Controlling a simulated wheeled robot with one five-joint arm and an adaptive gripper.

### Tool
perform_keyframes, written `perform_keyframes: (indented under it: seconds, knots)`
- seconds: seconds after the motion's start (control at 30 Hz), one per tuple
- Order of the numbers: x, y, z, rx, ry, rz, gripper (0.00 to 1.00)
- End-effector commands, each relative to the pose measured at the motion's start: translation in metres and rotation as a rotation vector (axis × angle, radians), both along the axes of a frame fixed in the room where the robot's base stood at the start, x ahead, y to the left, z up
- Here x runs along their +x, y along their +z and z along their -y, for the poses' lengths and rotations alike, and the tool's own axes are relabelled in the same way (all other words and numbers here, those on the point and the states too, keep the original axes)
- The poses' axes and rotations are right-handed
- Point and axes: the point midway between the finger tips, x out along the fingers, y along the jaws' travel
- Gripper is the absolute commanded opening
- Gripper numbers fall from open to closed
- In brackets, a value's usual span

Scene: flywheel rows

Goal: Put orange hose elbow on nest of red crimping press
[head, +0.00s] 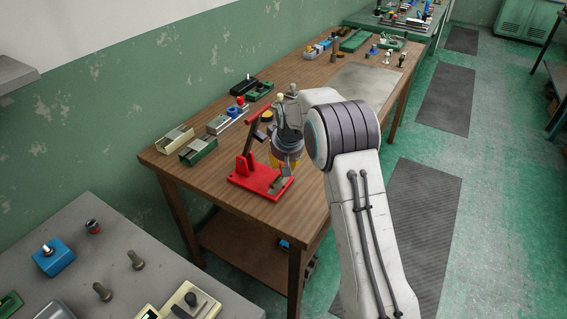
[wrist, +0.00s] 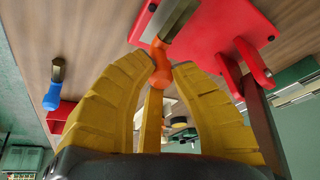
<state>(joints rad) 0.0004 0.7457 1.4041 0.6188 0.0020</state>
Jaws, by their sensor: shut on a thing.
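My gripper (head: 285,163) is low over the red crimping press (head: 250,180) in the head view. In the wrist view its yellow fingers (wrist: 160,72) are shut on the orange hose elbow (wrist: 160,60). The elbow's far end meets an olive-grey metal piece (wrist: 179,18) over the red base (wrist: 217,25); I cannot tell whether they touch or whether that piece is the nest. In the head view a grey block (head: 279,186) on the red base looks like the nest, beside my fingertips.
The press's upright lever stands close left of my gripper. Open-topped boxes (head: 198,151) and small parts line the wall side of the wooden table (head: 225,190). A blue part with a metal end (wrist: 52,95) lies near in the wrist view. A grey mat (head: 365,83) is clear.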

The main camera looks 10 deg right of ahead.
Motion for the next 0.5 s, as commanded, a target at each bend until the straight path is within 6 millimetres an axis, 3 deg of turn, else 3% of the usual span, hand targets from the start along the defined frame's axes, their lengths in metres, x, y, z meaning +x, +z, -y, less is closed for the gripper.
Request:
perform_keyframes:
  seconds: [0.5]
  knots:
    - [0.0002, -0.0073, 0.0, 0.0, 0.0, 0.001, 0.0]
